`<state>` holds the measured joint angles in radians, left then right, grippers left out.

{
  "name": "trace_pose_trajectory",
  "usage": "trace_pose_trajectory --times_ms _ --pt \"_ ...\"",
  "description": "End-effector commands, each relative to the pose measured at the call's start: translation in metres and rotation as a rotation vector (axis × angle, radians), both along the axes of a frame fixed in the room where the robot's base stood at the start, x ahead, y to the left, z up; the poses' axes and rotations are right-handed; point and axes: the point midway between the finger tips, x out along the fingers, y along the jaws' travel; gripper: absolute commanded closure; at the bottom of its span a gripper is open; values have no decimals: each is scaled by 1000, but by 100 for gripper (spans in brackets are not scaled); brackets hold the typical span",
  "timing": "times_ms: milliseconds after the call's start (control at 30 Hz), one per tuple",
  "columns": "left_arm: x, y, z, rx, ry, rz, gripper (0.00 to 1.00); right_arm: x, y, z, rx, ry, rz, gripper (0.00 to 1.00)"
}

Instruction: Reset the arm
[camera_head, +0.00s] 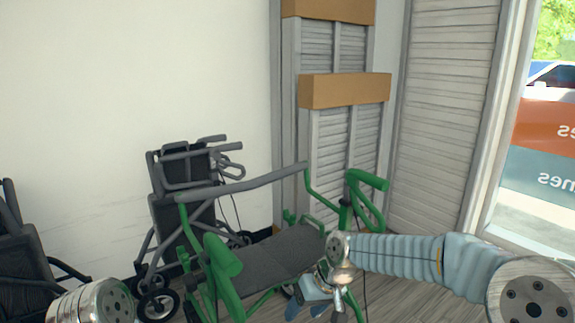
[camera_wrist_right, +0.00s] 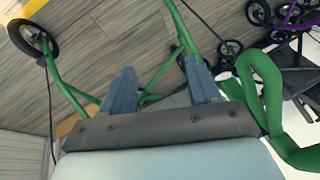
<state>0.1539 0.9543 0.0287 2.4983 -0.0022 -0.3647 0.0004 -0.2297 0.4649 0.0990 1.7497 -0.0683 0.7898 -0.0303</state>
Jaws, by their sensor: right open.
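My right arm comes in from the right in the head view. Its right gripper (camera_head: 316,308) points down beside the dark seat of a green-framed rollator (camera_head: 225,265). In the right wrist view, the two blue-grey fingers of the right gripper (camera_wrist_right: 161,85) stand apart with nothing held between them. Green tubes of the rollator (camera_wrist_right: 262,85) show around and beyond the fingers there; whether any finger touches them I cannot tell. A metal joint of my left arm shows at the bottom left of the head view, but my left gripper is out of view.
A folded grey rollator (camera_head: 185,205) stands behind the green one, against the white wall. A dark chair-like frame (camera_head: 22,255) is at the far left. Shuttered panels with cardboard-coloured boxes (camera_head: 345,90) stand behind. A purple-framed item (camera_wrist_right: 297,20) shows in the wrist view.

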Motion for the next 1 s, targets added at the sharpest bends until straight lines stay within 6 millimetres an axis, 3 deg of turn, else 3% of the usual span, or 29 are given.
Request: trace_pose_trajectory --times_ms 33,133,200,300,400,500,600,1000 --pt "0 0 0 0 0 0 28 -7 -6 -48 0 44 -34 39" --pt "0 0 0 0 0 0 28 -30 -19 -133 15 100 -118 39" --pt "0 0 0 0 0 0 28 -56 -29 -187 23 138 -182 39" --pt "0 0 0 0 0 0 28 -105 -44 -250 31 189 -273 39" --pt "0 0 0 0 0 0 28 -155 -55 -289 32 230 -357 39" --pt "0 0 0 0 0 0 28 -193 -63 -309 30 256 -416 39" --pt "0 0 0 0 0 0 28 -214 -67 -317 28 268 -450 39" --pt "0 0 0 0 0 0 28 -219 -68 -319 28 266 -462 39"
